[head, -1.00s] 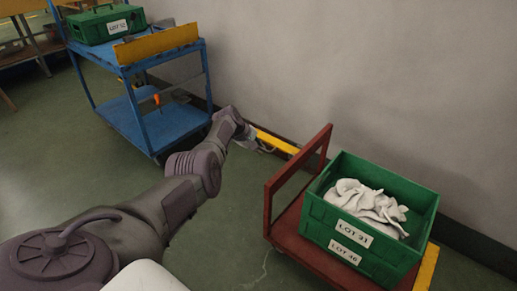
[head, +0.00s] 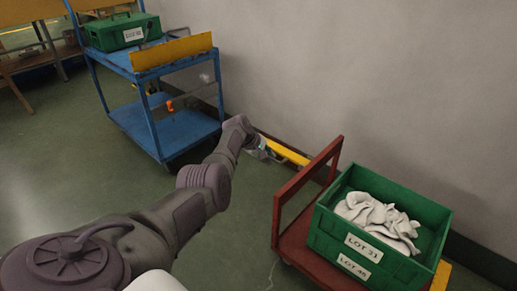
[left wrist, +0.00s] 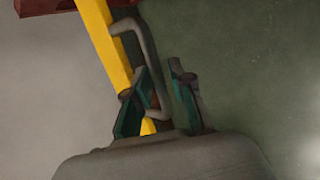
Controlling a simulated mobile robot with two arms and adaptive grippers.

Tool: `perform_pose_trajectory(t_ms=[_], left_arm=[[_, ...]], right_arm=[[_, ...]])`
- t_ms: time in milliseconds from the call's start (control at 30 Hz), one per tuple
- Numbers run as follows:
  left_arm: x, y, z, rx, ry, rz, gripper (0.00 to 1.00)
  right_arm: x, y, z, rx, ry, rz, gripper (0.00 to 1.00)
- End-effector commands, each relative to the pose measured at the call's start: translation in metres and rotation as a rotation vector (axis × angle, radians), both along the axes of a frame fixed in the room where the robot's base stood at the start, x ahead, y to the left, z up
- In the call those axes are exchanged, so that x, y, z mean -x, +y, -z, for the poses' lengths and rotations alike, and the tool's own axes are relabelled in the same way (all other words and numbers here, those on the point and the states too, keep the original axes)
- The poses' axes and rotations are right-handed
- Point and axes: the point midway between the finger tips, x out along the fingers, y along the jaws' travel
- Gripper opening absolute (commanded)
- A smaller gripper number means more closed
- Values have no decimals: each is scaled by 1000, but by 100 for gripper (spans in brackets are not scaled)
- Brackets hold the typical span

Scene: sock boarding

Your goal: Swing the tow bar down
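The yellow tow bar (head: 288,154) extends from the red cart (head: 285,208) toward the blue cart, close along the wall. In the left wrist view the tow bar (left wrist: 103,45) carries a bent grey handle (left wrist: 150,60) on its side. My left gripper (head: 262,152) is at the far end of the bar, small in the head view. In the left wrist view its two teal-edged fingers (left wrist: 160,88) stand apart, one on each side of the handle, with a gap on the right finger's side. Whether the left finger touches the handle is unclear. My right gripper is out of view.
On the red cart stands a green crate (head: 335,226) with white socks (head: 375,213) in it. A blue cart (head: 165,132) with a green box (head: 124,32) stands back left. The grey wall (head: 370,80) is close behind the bar. Floor (head: 60,180) is clear at left.

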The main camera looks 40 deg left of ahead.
Motion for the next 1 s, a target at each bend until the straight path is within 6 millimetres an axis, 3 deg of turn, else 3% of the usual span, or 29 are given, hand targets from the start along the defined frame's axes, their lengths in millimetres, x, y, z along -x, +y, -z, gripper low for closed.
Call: perform_pose_trajectory(t_ms=[267,700,1000], left_arm=[[15,4,-20,-3,0,1,23],[52,19,-78,-2,1,-1,23],[62,22,-91,0,3,1,23]], right_arm=[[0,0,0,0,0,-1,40],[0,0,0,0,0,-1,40],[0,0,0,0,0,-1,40]])
